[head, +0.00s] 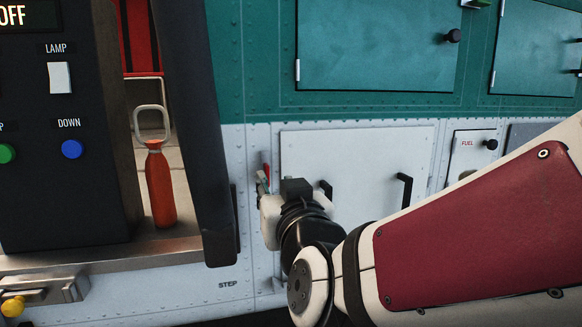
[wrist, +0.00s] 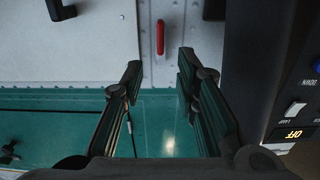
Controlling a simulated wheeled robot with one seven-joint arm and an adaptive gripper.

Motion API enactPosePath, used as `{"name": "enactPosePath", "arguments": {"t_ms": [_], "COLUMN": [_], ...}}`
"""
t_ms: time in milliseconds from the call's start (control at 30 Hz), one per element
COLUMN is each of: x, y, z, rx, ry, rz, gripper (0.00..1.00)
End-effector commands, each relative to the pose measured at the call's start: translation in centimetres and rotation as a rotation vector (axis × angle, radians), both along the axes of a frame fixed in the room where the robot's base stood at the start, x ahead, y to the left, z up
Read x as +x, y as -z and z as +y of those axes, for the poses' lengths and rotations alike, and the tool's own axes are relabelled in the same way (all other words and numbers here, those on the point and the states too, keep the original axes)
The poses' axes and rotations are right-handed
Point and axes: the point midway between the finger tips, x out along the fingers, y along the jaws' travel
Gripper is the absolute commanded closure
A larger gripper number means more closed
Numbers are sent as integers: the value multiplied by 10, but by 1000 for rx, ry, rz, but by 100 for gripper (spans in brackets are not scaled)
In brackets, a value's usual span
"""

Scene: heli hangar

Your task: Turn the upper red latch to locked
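A red latch (wrist: 160,38) shows in the wrist view on the white riveted panel strip, beside a panel seam. Its long side runs up and down in the picture. My gripper (wrist: 160,66) is open and empty, its two dark fingers spread apart. The latch appears beyond the fingertips, in line with the gap between them, and neither finger visibly touches it. In the head view a small red piece, apparently the latch (head: 266,170), shows just past my gripper (head: 262,184), which hides the panel around it. I see no second red latch.
A white hatch (head: 370,150) with black handles (head: 403,190) lies right of the latch. A dark control box (head: 60,150) and its dark upright (head: 200,130) stand close on the left. An orange bottle (head: 160,190) sits on a ledge beside the box.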

Motion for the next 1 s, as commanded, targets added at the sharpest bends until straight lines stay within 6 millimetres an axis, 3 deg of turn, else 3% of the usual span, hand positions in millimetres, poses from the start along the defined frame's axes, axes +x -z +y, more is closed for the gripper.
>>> {"name": "enactPosePath", "arguments": {"t_ms": [200,400,600,867,1000], "x": [42,69,81,81,81], "y": [3,2,2,1,1], "z": [12,20,23,23,23], "rx": [0,-1,-1,0,0], "ry": [0,0,0,0,0], "rz": [3,2,2,1,1], "gripper": [72,72,72,72,99]}}
